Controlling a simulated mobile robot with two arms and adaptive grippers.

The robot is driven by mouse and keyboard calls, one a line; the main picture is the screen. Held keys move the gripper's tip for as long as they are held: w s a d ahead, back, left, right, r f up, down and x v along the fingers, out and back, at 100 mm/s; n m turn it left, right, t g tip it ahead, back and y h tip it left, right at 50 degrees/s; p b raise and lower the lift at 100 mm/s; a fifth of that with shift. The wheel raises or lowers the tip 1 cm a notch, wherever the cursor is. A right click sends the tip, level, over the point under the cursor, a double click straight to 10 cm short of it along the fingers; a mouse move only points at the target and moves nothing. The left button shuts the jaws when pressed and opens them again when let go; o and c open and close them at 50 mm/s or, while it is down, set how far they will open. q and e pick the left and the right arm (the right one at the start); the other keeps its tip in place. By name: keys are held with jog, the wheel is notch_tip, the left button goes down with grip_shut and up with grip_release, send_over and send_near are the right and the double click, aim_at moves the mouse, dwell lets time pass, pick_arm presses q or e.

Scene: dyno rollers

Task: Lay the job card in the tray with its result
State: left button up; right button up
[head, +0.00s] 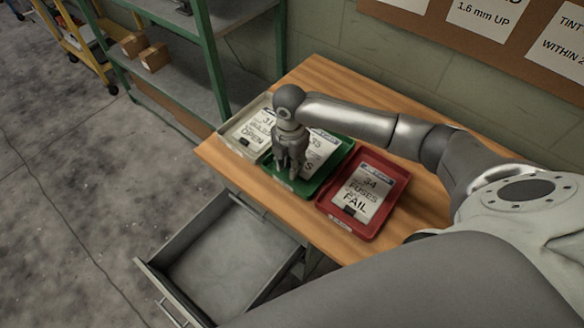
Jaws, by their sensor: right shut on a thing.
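My right gripper (290,165) is over the left part of the green tray (304,189), fingers pointing down. It is shut on a job card (324,148) whose text is partly hidden; a "3" and an "S" show. The card is in or just above the green tray; I cannot tell if it touches the bottom. A pale tray (228,128) at the left holds a card (254,132) reading "OPEN". A red tray (391,204) at the right holds a card (361,193) reading "34 FUSES FAIL". My left gripper is not in view.
The trays stand on a wooden bench (318,72) against a block wall. An open, seemingly empty drawer (215,255) juts out from the bench front. A green-framed shelf (203,80) with small boxes (153,57) stands behind left. Floor at the left is clear.

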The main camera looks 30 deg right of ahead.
jog(key=shift+w+d+f, duration=0.2)
jog(key=shift+d+f, duration=0.1)
jog(key=shift+f, duration=1.7)
jog(key=shift+f, duration=0.15)
jog(key=o, duration=1)
notch_tip(320, 180, up, 12)
jog(key=shift+r, duration=0.2)
